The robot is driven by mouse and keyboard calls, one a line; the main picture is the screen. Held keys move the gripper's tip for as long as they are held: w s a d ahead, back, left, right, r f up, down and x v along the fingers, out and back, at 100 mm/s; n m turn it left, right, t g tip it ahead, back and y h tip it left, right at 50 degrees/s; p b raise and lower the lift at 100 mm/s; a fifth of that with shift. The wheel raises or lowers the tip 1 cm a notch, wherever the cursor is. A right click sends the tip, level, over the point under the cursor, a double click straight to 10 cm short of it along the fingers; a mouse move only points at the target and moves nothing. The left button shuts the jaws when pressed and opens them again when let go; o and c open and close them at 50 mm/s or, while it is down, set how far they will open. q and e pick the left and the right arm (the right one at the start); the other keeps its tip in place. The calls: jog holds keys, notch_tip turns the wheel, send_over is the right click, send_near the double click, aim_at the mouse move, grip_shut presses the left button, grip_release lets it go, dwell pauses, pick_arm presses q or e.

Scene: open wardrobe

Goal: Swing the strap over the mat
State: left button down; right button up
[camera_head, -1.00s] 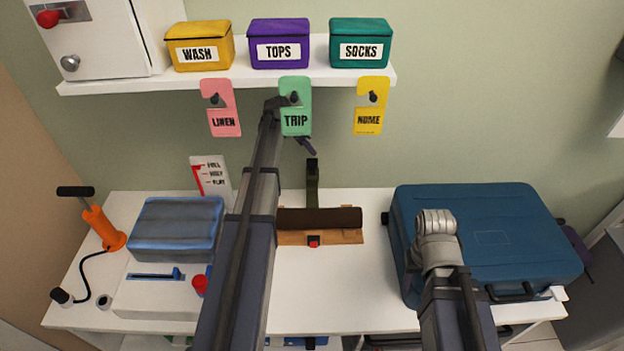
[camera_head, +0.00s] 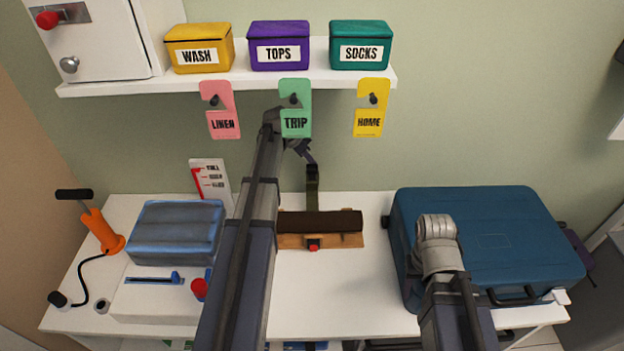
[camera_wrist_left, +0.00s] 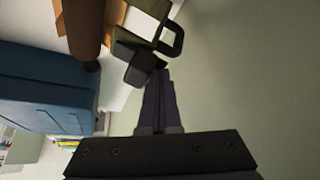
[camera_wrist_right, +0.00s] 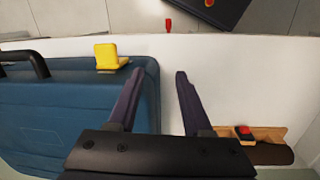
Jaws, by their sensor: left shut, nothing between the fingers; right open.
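The mat is a dark brown roll (camera_head: 320,222) lying on a tan wooden base (camera_head: 290,241) in the middle of the white table. A red button (camera_head: 313,245) sits at its front. The dark green strap (camera_head: 312,192) stands up behind the roll. My left gripper (camera_head: 310,158) is shut and empty, at the strap's upper end. In the left wrist view its fingertips (camera_wrist_left: 158,82) are close to the strap's dark end (camera_wrist_left: 138,62); I cannot tell if they touch. My right gripper (camera_wrist_right: 158,82) is open and empty, its fingers beside the blue suitcase; the head view hides them.
The blue suitcase (camera_head: 500,235) fills the table's right side. A blue-grey folded bundle (camera_head: 175,230) on a white device and an orange pump (camera_head: 101,230) stand at left. Hanging tags and a shelf (camera_head: 130,85) with three boxes are above. Bare table lies in front of the mat.

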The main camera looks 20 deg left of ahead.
pick_arm(q)
jog(key=s+d, duration=0.5)
jog(key=s, duration=0.5)
jog(key=shift+s, duration=0.3)
dwell(0.9)
notch_tip(320, 180, up, 7)
jog(key=p, duration=0.7)
dwell(0.5)
